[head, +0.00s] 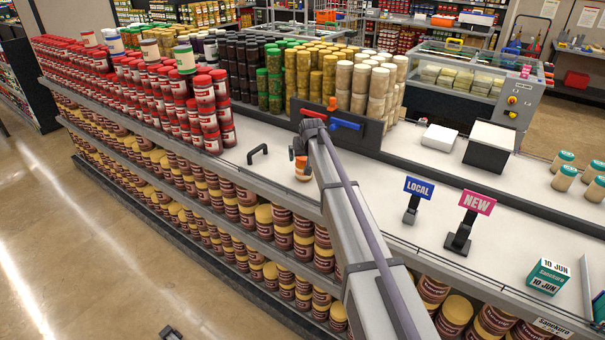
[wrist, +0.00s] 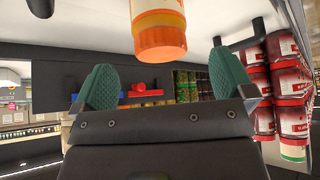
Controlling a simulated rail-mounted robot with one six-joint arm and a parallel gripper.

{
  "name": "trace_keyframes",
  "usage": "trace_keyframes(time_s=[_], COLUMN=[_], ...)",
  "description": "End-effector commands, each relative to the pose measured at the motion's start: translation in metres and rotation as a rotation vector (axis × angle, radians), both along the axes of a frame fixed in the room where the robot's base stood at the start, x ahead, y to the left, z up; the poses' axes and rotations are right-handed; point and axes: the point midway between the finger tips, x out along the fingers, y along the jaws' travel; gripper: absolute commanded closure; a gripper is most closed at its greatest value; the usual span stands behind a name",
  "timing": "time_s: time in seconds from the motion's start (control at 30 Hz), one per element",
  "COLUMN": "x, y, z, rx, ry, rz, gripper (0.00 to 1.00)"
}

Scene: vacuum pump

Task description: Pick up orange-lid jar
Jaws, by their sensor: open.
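The orange-lid jar (head: 302,171) stands on the white counter in the head view, partly hidden by the end of my arm. In the wrist view, which is upside down, its orange lid (wrist: 160,43) and part of its white and orange label show at the top middle. My gripper (wrist: 160,66) is open, with a green pad on each side. The jar shows between the pads' directions, beyond their tips, and nothing is held. In the head view my gripper is mostly hidden behind my wrist.
Stacks of red jars (head: 205,105) stand left of the jar. A black handle (head: 257,153) sits between them on the counter. Behind is a dark panel (head: 368,140) with red and blue handles. Signs reading LOCAL (head: 419,187) and NEW (head: 477,202) stand right, with bare counter around.

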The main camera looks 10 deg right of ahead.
Motion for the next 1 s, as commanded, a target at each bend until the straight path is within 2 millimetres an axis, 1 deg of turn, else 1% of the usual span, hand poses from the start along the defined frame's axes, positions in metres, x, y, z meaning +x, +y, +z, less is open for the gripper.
trace_keyframes(time_s=[0.03, 0.1, 0.2, 0.27, 0.4, 0.5, 0.57, 0.73, 0.77, 1.0], x=[0.007, 0.011, 0.011, 0.013, 0.027, 0.037, 0.039, 0.038, 0.038, 0.038], y=[0.0, 0.0, 0.0, 0.0, -0.002, -0.002, -0.002, -0.002, -0.002, -0.002], z=[-0.018, -0.021, -0.018, -0.023, -0.048, -0.063, -0.064, -0.06, -0.06, -0.06], rx=[0.0, 0.0, 0.0, 0.0, 0.0, 0.0, 0.0, 0.0, 0.0, 0.0], ry=[0.0, 0.001, 0.001, 0.001, 0.001, 0.001, 0.001, 0.001, 0.001, 0.001], rz=[0.0, 0.0, 0.0, 0.0, 0.0, 0.0, 0.0, 0.0, 0.0, 0.0], gripper=[0.0, 0.0, 0.0, 0.0, 0.0, 0.0, 0.0, 0.0, 0.01, 0.24])
